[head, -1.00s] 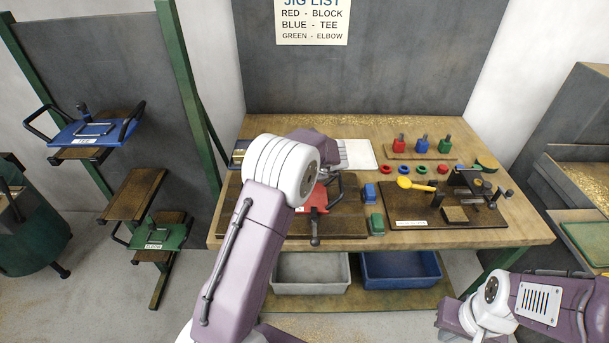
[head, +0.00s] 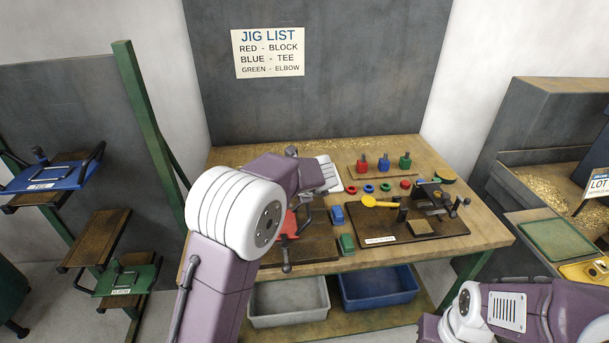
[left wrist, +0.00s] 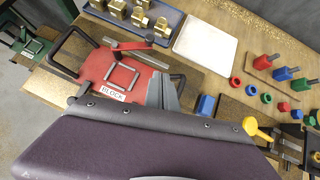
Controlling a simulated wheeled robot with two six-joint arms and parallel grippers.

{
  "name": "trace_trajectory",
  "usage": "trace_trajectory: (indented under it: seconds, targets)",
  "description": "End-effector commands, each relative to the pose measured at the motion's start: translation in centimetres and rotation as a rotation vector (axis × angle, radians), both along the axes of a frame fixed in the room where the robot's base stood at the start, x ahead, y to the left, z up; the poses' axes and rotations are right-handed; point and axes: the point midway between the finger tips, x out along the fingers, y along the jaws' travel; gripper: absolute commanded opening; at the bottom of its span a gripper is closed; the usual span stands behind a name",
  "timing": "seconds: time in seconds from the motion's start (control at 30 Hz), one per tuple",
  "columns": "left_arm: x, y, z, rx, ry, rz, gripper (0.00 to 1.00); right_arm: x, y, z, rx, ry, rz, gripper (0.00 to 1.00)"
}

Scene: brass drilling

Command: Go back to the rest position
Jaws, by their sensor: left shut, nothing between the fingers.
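My left gripper (left wrist: 162,90) is shut and empty in the left wrist view, in front of the red jig labelled BLOCK (left wrist: 112,78). Whether it touches the jig cannot be told. In the head view my left arm reaches over the left of the workbench (head: 470,222), hiding its own fingers and much of the red jig (head: 290,224). My right arm is low at the right of the head view, folded beyond the bench front; its gripper does not show.
Brass fittings (left wrist: 140,14) lie in a blue tray beside a white plate (left wrist: 205,42). The bench holds red, blue and green pegs (head: 384,162), rings and a yellow-handled tool (head: 380,202). Grey (head: 290,302) and blue bins (head: 378,288) sit below. Jig racks stand left.

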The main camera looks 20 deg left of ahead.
Motion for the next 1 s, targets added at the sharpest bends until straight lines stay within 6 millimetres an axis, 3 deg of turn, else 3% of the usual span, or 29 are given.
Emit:
trace_trajectory:
  seconds: [0.1,0.17,0.27,0.37,0.47,0.57,0.67,0.7,0.83,0.87,0.93,1.0]
  targets:
    - [0.0,0.4,0.2,-0.001,-0.004,0.008,0.0,0.0,0.0,0.0,0.0,0.0,0.0,0.0]
    - [0.0,1.2,1.6,-0.006,-0.03,0.024,0.0,0.0,0.0,0.0,0.0,0.0,0.0,0.0]
    - [-1.8,4.5,4.1,0.09,-0.048,-0.009,0.0,0.0,0.0,0.0,0.0,0.0,0.0,0.0]
    - [-2.1,5.3,5.7,0.323,-0.02,-0.282,0.0,0.0,0.0,0.0,0.0,0.0,0.0,0.0]
    - [-2.9,3.6,5.5,0.593,0.075,-0.677,0.0,0.0,0.0,0.0,0.0,0.0,0.0,0.0]
    - [-5.5,0.1,2.8,0.883,0.224,-1.183,0.0,0.0,0.0,0.0,0.0,0.0,0.0,0.0]
    - [-11.5,-3.5,-2.3,1.158,0.401,-1.796,0.0,0.0,0.0,0.0,0.0,0.0,0.0,0.0]
    - [-14.4,-4.3,-4.4,1.243,0.46,-2.035,0.0,0.0,0.0,0.0,0.0,0.0,0.0,0.0]
    - [-23.1,-4.8,-9.4,1.403,0.563,-2.714,0.0,0.0,0.0,0.0,0.0,0.0,0.0,0.0]
    - [-24.8,-4.5,-10.1,-1.34,-0.537,2.687,0.0,0.0,0.0,0.0,0.0,0.0,0.0,0.0]
    - [-27.8,-3.8,-11.0,-1.163,-0.444,2.493,0.0,0.0,0.0,0.0,0.0,0.0,0.0,0.0]
    - [-28.9,-3.4,-11.2,-1.082,-0.378,2.381,0.0,0.0,0.0,0.0,0.0,0.0,0.0,0.0]
